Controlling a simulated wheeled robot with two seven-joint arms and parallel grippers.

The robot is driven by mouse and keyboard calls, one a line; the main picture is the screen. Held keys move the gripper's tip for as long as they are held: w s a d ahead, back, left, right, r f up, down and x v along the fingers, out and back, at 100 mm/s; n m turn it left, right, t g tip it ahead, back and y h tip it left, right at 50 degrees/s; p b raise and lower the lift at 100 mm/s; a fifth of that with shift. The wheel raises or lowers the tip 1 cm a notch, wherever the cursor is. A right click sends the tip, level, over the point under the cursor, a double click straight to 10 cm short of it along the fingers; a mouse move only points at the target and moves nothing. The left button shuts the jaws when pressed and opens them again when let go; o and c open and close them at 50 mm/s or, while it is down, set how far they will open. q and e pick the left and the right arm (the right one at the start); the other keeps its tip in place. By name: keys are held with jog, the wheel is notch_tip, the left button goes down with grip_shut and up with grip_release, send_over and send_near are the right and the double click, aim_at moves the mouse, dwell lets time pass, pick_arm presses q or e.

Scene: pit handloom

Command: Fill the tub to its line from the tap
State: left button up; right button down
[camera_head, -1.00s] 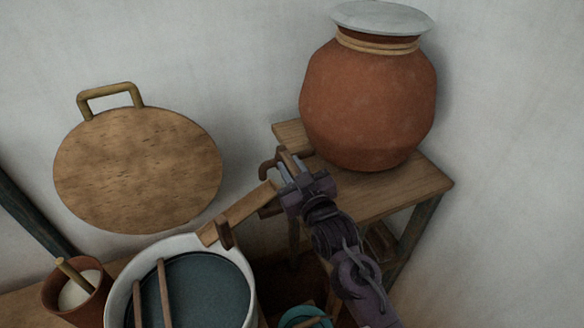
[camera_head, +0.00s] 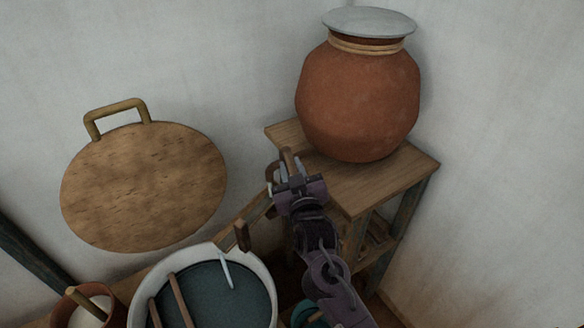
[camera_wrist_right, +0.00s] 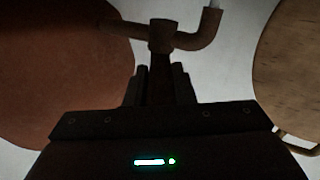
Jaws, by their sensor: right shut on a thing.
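The white-rimmed tub (camera_head: 262,278) at the lower left holds dark blue-green liquid, with two sticks across it; I cannot make out its line. A pale stream (camera_head: 226,272) falls into it from the wooden chute (camera_head: 255,210). The brown tap (camera_head: 271,173) comes off the clay pot (camera_head: 358,100) and bends down over the chute's upper end. In the right wrist view the tap (camera_wrist_right: 195,40) shows a pale bit of water at its mouth. My right gripper (camera_head: 291,170) is shut on the tap's handle. My left gripper is out of view.
The pot, with a grey lid (camera_head: 370,21), stands on a wooden stand (camera_head: 370,190) in the corner. A round wooden board (camera_head: 145,185) with a handle is at the wall. A clay cup (camera_head: 112,315) with pale contents and a stick stands left of the tub.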

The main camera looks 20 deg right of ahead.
jog(key=shift+r+h, duration=0.2)
jog(key=shift+h, duration=0.1)
jog(key=shift+a+m+h, duration=0.15)
jog(key=shift+m+h, duration=0.15)
jog(key=shift+m, duration=0.1)
jog(key=shift+a+m+h+p, duration=0.3)
jog(key=shift+a+h+p, duration=0.1)
jog(key=shift+h, duration=0.1)
jog(key=shift+d, duration=0.1)
jog(key=c, duration=1.2)
grip_release()
jog(key=shift+f, duration=0.1)
jog(key=shift+c, duration=0.2)
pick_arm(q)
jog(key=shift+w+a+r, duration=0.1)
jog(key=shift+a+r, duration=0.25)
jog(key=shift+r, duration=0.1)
pick_arm(e)
jog(key=shift+s+f, duration=0.15)
jog(key=shift+s, duration=0.1)
pick_arm(q)
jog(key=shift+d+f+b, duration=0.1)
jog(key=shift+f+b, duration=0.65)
jog(key=shift+b, duration=0.05)
pick_arm(e)
jog(key=s+a, duration=0.1)
jog(key=s, duration=0.6)
